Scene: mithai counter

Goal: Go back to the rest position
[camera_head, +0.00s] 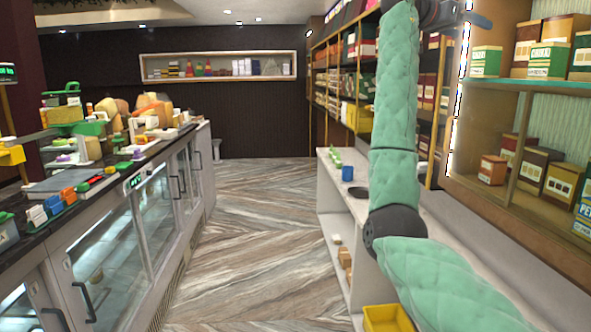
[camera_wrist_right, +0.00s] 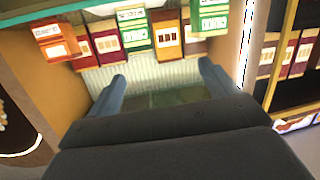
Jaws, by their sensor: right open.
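My right arm (camera_head: 393,90), in a green quilted cover, rises on the right side of the head view and bends at a dark joint. Its dark wrist end shows at the top edge, high beside the wall shelves. In the right wrist view my right gripper (camera_wrist_right: 162,88) has its two blue-grey fingers spread wide apart with nothing between them. It faces a shelf of boxes, apart from them. My left arm and left gripper are not in view.
Wall shelves (camera_head: 505,85) with green and dark red boxes stand close on the right. A white counter (camera_head: 345,195) with a blue cup (camera_head: 347,173) and a yellow bin (camera_head: 387,318) lie below. A glass display counter (camera_head: 120,235) runs along the left.

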